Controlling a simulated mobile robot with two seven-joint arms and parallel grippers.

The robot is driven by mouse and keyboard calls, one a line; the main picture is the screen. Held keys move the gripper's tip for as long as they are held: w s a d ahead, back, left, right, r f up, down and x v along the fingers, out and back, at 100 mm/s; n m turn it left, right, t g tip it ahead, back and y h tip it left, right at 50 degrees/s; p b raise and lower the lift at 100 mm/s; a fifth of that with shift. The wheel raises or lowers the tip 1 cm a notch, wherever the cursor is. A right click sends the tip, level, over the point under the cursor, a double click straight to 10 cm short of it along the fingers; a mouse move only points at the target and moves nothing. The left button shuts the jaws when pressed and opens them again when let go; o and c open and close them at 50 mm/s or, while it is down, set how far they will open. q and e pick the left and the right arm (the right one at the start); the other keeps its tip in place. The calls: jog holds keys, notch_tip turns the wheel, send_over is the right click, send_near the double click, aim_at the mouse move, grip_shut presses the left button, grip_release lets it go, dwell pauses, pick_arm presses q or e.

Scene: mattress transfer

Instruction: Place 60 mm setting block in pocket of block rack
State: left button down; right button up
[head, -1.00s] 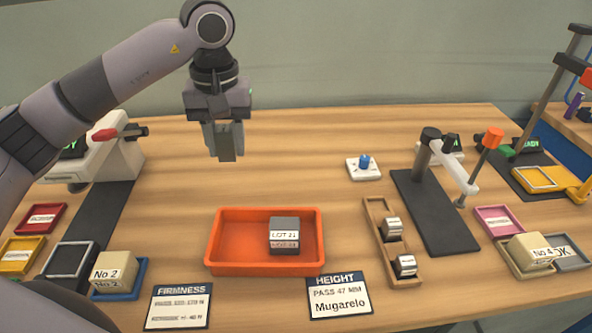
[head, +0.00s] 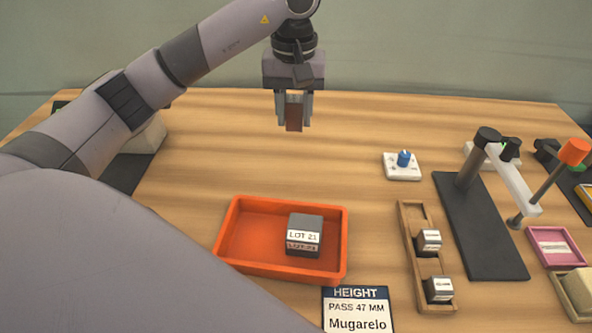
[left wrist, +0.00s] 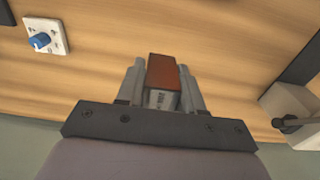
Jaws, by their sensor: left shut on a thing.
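My left gripper (head: 294,112) is shut on a setting block (head: 294,118) and holds it high above the back of the table. In the left wrist view the setting block (left wrist: 162,75) sits between both fingers, with a rust-brown face and a grey side bearing a label too small to read. The wooden block rack (head: 408,222) lies at the right of centre, well below and to the right of the gripper. Two grey labelled blocks sit in its middle and near pockets; its far pocket looks empty. My right gripper is not in view.
An orange tray (head: 230,245) with a grey LOT 21 block (head: 305,236) lies left of the rack. A white plate with a blue knob (head: 403,160) is behind the rack. A gauge stand on a black base (head: 480,235) is to its right. The table's back middle is clear.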

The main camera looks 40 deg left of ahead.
pick_arm(q)
send_over(295, 180)
notch_tip(295, 180, down, 8)
jog(key=shift+f+b, duration=0.25)
jog(key=shift+b, duration=0.15)
notch_tip(295, 180, down, 5)
jog(key=shift+r, duration=0.15)
jog(key=shift+f, duration=0.25)
jog(key=shift+f, duration=0.15)
jog(key=c, duration=0.7)
grip_release()
